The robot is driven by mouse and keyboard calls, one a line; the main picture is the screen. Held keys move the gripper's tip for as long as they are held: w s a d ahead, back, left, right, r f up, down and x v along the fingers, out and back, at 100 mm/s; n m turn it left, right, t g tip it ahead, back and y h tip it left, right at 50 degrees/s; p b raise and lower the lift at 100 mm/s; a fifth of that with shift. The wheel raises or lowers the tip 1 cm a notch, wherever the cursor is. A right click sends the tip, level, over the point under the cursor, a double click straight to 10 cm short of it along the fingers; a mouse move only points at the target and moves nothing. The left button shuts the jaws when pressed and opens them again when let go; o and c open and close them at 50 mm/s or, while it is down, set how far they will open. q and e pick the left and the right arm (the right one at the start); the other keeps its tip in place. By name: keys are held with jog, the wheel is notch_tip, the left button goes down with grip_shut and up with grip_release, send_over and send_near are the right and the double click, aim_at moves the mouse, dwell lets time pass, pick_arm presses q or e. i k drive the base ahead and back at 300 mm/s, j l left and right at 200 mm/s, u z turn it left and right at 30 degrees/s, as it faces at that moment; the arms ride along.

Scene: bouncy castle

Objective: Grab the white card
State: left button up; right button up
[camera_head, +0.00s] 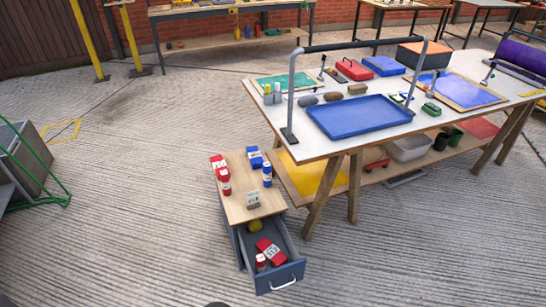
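A small upright white or pale grey card (253,200) with dark marks stands near the front edge of the wooden top of a small drawer cabinet (238,205). It is the thing that best fits the white card, but its print is too small to read. The cabinet's open grey drawer (292,272) is just below and in front of it. Neither of my grippers shows in the head view.
Red and blue boxes and bottles (225,181) share the cabinet top. The drawer holds red items (272,252) and a yellow one. A white worktable (290,135) with a blue tray (358,116) stands behind right. Open ground (130,220) lies left of the cabinet.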

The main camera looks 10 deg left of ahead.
aim_at(253, 197)
jog(key=j+z, duration=0.15)
jog(key=z, duration=0.2)
jog(key=j+z, duration=0.15)
jog(key=z, duration=0.15)
jog(key=j+z, duration=0.15)
jog(key=j, duration=0.5)
jog(key=j+z, duration=0.1)
jog(key=j, duration=0.55)
jog(key=j+z, duration=0.15)
jog(key=j, duration=0.5)
jog(key=k+j+z, duration=0.15)
jog(key=j, duration=0.5)
